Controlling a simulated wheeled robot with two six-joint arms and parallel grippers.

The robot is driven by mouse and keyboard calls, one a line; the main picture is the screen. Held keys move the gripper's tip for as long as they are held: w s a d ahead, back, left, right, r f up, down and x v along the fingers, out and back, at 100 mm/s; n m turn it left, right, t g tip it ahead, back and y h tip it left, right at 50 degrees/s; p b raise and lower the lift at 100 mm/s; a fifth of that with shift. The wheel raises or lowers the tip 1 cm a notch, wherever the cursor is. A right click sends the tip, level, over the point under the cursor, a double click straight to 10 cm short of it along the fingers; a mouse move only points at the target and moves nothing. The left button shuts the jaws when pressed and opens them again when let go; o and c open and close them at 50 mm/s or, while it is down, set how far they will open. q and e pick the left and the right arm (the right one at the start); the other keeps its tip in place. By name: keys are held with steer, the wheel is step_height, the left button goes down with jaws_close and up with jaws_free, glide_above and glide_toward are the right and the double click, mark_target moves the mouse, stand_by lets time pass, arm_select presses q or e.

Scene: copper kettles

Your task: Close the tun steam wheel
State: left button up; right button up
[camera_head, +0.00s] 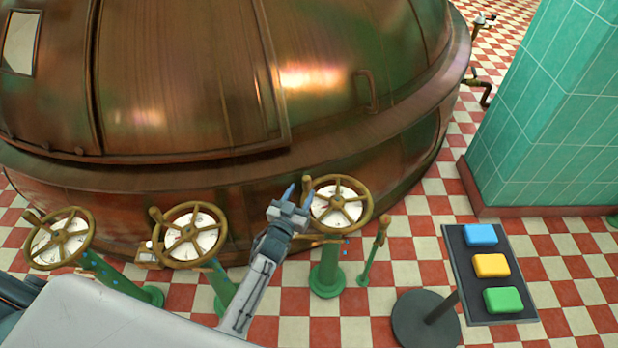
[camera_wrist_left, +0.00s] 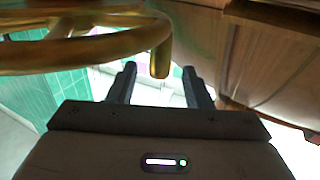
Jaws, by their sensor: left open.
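Three brass handwheels with white dial faces stand on green pedestals before the copper kettle: a left wheel (camera_head: 58,238), a middle wheel (camera_head: 190,234) and a right wheel (camera_head: 341,203). No label I can read tells which is the tun steam wheel. My left gripper (camera_head: 297,192) is open at the left rim of the right wheel, by its crank knob. In the left wrist view the brass knob (camera_wrist_left: 160,60) shows between the two open fingertips, with the wheel rim (camera_wrist_left: 85,48) to the left. Whether a finger touches the knob I cannot tell. My right gripper is out of view.
The copper kettle (camera_head: 200,80) fills the space behind the wheels. A small green post (camera_head: 375,250) stands right of the right wheel. A button stand (camera_head: 464,275) with blue, yellow and green buttons is further right, before a green tiled pillar (camera_head: 545,110).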

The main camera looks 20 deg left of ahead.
mark_target(309, 178)
arm_select(q)
steer(key=w, duration=0.6)
steer(key=shift+d+f+b, duration=0.1)
steer(key=shift+d+b, duration=0.15)
steer(key=shift+b, duration=0.1)
steer(key=shift+w, duration=0.5)
steer(key=shift+d, duration=0.1)
steer(key=c, duration=0.9)
jaws_close()
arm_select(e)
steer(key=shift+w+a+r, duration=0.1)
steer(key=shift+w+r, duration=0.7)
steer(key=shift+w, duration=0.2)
